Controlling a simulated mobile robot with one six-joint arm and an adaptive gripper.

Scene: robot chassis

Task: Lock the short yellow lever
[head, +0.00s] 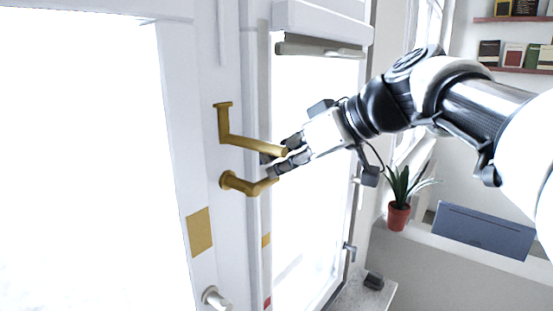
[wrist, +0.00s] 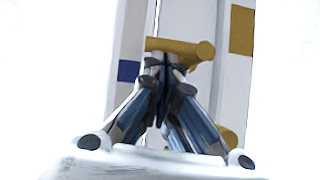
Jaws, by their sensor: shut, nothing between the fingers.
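In the wrist view, which looks upside down, my gripper (wrist: 163,62) partly covers what appears to be the short lever (wrist: 190,48). Part of the other lever (wrist: 227,137) shows below right. I cannot tell whether the fingers touch either lever.
A yellow plate (head: 199,232) and a silver knob (head: 215,298) are on the frame below the levers. A second glazed panel with a grey bar (head: 318,47) stands behind. A potted plant (head: 399,212) sits on a ledge to the right.

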